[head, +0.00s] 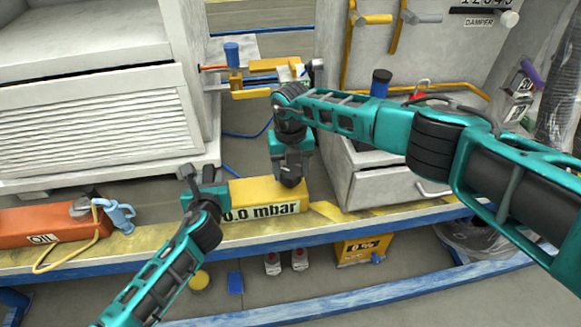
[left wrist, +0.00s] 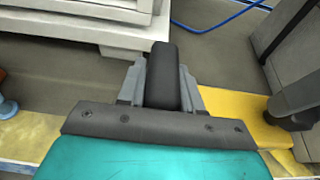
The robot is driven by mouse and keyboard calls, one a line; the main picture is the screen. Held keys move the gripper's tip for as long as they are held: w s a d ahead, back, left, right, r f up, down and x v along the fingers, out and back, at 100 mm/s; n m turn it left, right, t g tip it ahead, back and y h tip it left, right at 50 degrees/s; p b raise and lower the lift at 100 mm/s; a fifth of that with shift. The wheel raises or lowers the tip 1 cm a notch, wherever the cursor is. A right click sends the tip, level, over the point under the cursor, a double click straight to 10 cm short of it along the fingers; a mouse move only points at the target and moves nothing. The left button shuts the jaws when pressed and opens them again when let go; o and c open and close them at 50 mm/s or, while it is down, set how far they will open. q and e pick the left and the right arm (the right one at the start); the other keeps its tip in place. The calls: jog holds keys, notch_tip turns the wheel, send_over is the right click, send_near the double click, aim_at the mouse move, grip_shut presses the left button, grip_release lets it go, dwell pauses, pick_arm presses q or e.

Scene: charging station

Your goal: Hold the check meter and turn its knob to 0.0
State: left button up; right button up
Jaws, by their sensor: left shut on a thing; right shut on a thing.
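The check meter (head: 262,195) is a yellow box on the yellow-topped bench, its front label reading "0.0 mbar". The label's left end is partly covered by my left arm. In the left wrist view the meter (left wrist: 236,105) lies right of the dark finger (left wrist: 163,78). My right gripper (head: 290,178) comes down from above, shut on the knob at the meter's right part. The knob is mostly hidden by the gripper.
A louvred grey cabinet (head: 110,110) is behind, a drawer unit (head: 385,186) to the right. A yellow box (head: 360,249) marked "0%" sits below the bench edge.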

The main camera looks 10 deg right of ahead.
aim_at(291, 171)
jog(key=shift+n, duration=0.4)
jog(key=o, duration=1.1)
jog(key=shift+c, duration=0.2)
jog(key=shift+r, duration=0.1)
pick_arm(q)
jog(key=o, duration=1)
pick_arm(e)
notch_tip(291, 171, up, 12)
